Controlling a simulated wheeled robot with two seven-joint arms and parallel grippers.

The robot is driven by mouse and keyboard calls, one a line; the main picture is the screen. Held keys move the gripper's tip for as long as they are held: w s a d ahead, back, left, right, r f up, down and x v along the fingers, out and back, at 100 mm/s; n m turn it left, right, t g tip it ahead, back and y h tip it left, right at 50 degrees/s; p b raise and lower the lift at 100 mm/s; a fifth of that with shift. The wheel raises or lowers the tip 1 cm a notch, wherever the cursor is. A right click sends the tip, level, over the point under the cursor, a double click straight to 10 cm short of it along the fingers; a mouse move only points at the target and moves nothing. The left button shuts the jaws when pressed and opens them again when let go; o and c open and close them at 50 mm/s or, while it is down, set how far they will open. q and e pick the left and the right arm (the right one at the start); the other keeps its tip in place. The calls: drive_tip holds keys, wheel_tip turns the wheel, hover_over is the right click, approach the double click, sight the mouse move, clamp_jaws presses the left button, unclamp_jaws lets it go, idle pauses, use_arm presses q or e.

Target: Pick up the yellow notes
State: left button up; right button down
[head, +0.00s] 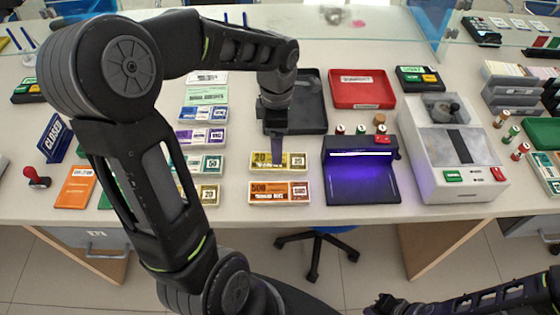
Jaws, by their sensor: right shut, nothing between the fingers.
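A bundle of yellow notes (295,161) marked 20 lies flat on the counter near its front edge, just behind an orange bundle. I cannot tell whether the fingertips touch the notes. A second yellowish bundle (208,195) marked 20 lies farther left, partly behind my arm.
An orange bundle (278,193) lies in front of the yellow notes. A lit purple note checker (361,182) stands close on the right. A dark tray (312,104) and a red tray (361,90) lie behind. Other bundles line the left.

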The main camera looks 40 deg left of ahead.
use_arm(q)
drive_tip(key=shift+f, duration=1.3)
drive_tip(key=shift+f, duration=0.1)
wheel_tip(320, 180, down, 5)
drive_tip(key=shift+w+p, duration=0.15)
drive_tip(key=shift+p, duration=0.35)
drive_tip(key=shift+c, duration=0.4)
drive_tip(key=c, duration=1.4)
drive_tip(key=shift+c, duration=0.2)
wheel_tip(320, 180, up, 10)
drive_tip(key=shift+b, duration=0.35)
